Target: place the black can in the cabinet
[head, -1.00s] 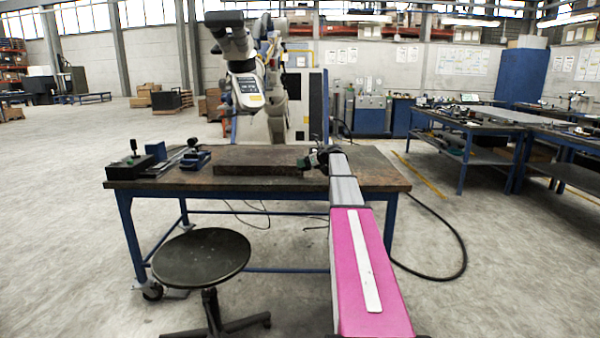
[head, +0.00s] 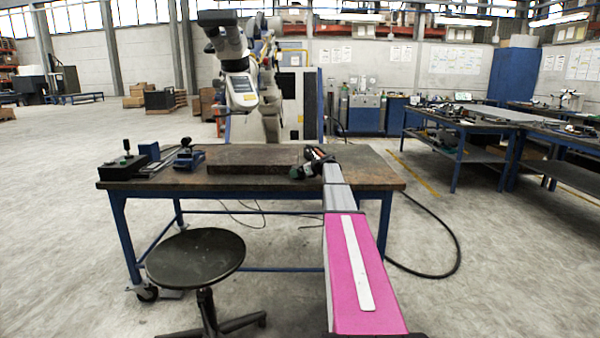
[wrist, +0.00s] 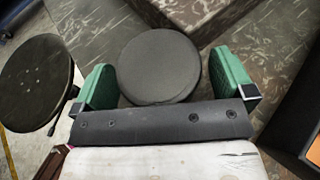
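The black can (wrist: 160,62) shows in the wrist view as a round dark disc between the two green fingers of my gripper (wrist: 163,82). The fingers are spread wide, near the ends of the dark crossbar. A narrow gap shows between the can and the right finger; on the left the can's edge meets the finger in the picture, and contact cannot be told. In the head view my gripper (head: 311,165) is over the right part of the workbench (head: 365,170), and the can is hard to make out there. No cabinet is clearly recognisable.
A dark slab (head: 255,158) lies on the bench left of my gripper. Blue and black fixtures (head: 188,157) stand at the bench's left end. A round stool (head: 195,257) is in front of the bench. A dark box-like thing (wrist: 290,100) shows at the wrist view's right edge.

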